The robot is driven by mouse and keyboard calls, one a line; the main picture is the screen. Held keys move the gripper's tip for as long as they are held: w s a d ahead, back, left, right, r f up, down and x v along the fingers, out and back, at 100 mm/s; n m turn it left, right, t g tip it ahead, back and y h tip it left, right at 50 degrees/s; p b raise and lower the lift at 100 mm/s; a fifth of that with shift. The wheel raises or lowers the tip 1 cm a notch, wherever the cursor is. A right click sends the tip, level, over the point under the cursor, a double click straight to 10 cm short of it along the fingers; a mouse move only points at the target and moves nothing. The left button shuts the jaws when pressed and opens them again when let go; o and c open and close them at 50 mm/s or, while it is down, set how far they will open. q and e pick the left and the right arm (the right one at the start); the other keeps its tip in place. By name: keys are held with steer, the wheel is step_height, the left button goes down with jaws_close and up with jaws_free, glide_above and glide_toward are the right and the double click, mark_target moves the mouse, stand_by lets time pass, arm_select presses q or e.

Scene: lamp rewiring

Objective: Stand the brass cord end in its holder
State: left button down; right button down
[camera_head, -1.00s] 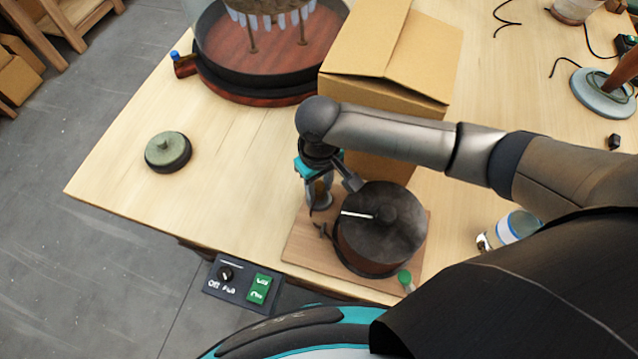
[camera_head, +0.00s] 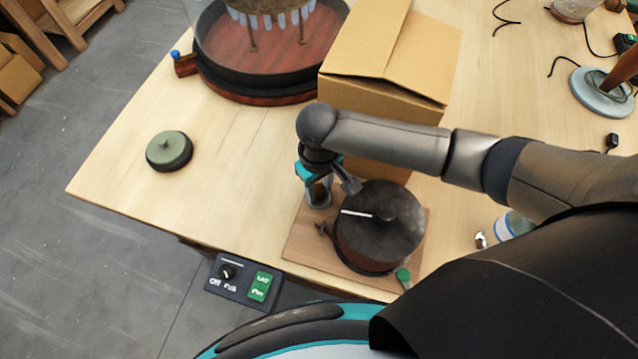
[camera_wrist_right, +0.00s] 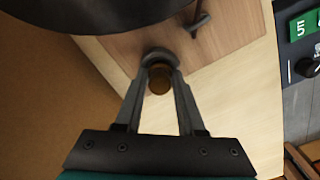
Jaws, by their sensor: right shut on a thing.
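My right gripper (camera_head: 319,198) points down over the wooden board at the table's front edge, just left of a dark round drum. In the right wrist view its fingers (camera_wrist_right: 160,76) are shut on a small brass-brown cylinder, the brass cord end (camera_wrist_right: 160,85). A grey ring-like part (camera_wrist_right: 158,57) shows at the fingertips beside the brass piece; I cannot tell whether it is the holder or whether the piece is seated in it. In the head view the fingers hide the brass piece. My left gripper is not in view.
The dark drum (camera_head: 380,240) stands on the wooden board (camera_head: 300,245), close to my right gripper. A cardboard box (camera_head: 375,95) stands behind. A switch panel (camera_head: 240,279) hangs at the front edge. A green-topped round part (camera_head: 169,150) lies left; the table between is clear.

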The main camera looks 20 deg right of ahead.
steer(key=shift+f, duration=0.45)
stand_by(0.4)
steer(key=shift+c, duration=2.2)
jaws_free()
step_height(320, 180, up, 7)
steer(key=p, duration=0.9)
steer(key=shift+r, duration=0.1)
